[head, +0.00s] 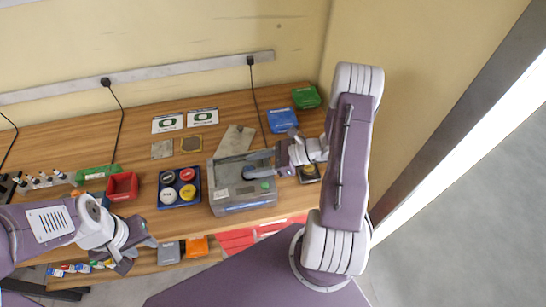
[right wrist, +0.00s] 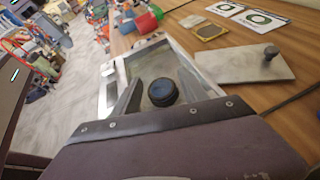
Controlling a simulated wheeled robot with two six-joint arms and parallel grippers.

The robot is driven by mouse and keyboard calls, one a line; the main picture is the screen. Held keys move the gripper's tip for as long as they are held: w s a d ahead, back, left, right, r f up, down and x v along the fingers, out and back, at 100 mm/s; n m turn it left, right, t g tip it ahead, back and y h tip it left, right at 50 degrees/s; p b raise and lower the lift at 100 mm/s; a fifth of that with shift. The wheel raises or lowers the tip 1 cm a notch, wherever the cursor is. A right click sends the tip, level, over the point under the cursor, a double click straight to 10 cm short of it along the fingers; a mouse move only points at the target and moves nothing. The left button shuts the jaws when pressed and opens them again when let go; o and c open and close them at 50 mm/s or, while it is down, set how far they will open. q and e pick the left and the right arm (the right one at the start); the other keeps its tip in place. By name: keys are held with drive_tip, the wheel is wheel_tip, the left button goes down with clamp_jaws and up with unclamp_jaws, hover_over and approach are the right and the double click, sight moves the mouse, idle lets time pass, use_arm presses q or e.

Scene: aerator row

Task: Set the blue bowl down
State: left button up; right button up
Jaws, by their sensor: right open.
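My left gripper (head: 138,254) is open and empty near the table's front edge at left.
A blue tray (head: 179,204) with round coloured lids stands left of the box, then a red bin (head: 122,187). A metal plate with a knob (head: 236,139) lies behind it. Blue (head: 282,120) and green (head: 306,97) bins stand at the back right.

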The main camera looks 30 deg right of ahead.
drive_tip(key=v, duration=1.1)
drive_tip(key=shift+b, duration=0.45)
drive_tip(key=shift+s, duration=0.1)
